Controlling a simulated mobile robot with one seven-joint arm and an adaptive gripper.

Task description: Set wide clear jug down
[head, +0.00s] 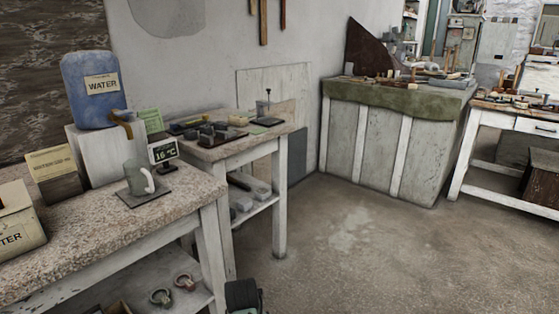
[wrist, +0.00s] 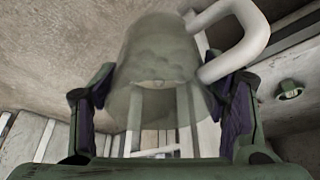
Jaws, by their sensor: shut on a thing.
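The wide clear jug (wrist: 158,75) fills the middle of the wrist view. It is see-through, with a thick white handle on its upper right. My gripper (wrist: 164,97) is shut on it, with one dark finger pad against each side. White bars and a floor or surface show through and behind it, with no clear support in contact. I cannot make out the held jug in the head view. A similar greyish jug with a white handle (head: 138,178) stands upright on a dark mat (head: 145,198) on the speckled table, below the tap of a blue water container (head: 93,88).
A 16 °C display (head: 162,151) and a card box (head: 53,174) flank the mat. The speckled table's (head: 190,192) front strip is bare. A second table (head: 240,142) holds dark blocks. Open floor (head: 350,250) is to the right.

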